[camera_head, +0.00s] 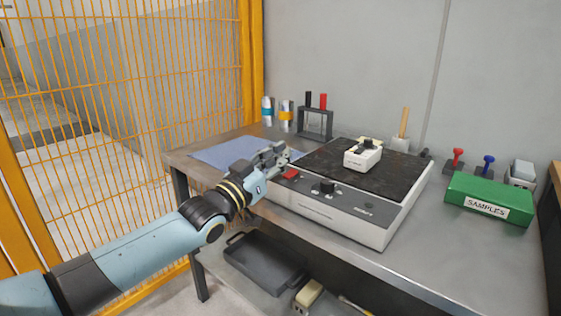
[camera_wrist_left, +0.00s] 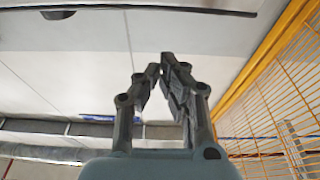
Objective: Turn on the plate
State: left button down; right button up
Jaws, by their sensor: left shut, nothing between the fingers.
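The plate (camera_head: 335,212) is a white box-shaped device with a dark speckled top, standing on the metal bench. Its front left panel carries a red switch (camera_head: 290,173) and a black knob (camera_head: 323,187). My left gripper (camera_head: 282,153) is shut and empty, just above and behind the red switch near the plate's left corner. I cannot tell whether it touches the plate. In the left wrist view my left gripper's fingers (camera_wrist_left: 163,66) point up toward the ceiling, with nothing between them. My right gripper is not in view.
A small white device (camera_head: 363,155) sits on the plate's top. A blue mat (camera_head: 222,151) lies at the bench's left. A green SAMPLES box (camera_head: 490,198) stands at right. A black rack (camera_head: 315,124) is behind. A dark tray (camera_head: 265,262) is below. Orange fencing (camera_head: 130,80) borders the left.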

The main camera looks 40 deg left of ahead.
pick_arm(q)
jog(key=s+f, duration=0.4)
jog(key=s, duration=0.4)
jog(key=shift+s+a+f, duration=0.3)
jog(key=shift+s+f, duration=0.1)
jog(key=s+d+f+n+g+y, duration=0.1)
jog(key=s+f+g, duration=0.2)
jog(key=s+f, duration=0.55)
jog(key=s+f+g+y, duration=0.1)
jog(key=s+f+g, duration=0.25)
jog(key=f, duration=1.05)
jog(key=s+d+f+n+g+y, duration=0.1)
jog(key=s+f+g, duration=0.35)
jog(key=f, duration=0.65)
jog(key=s+d+f+g, duration=0.1)
jog(key=s+f+g, duration=0.2)
jog(key=s, duration=0.7)
jog(key=s+d+f+m+g, duration=0.1)
jog(key=s+f+g, duration=0.2)
jog(key=s+f, duration=0.3)
jog(key=s+d+f+g, duration=0.2)
jog(key=s+f, duration=0.3)
jog(key=s, duration=0.9)
jog(key=shift+s+f+m+g+h, duration=0.3)
jog(key=shift+f+g+h, duration=0.1)
jog(key=shift+g, duration=0.2)
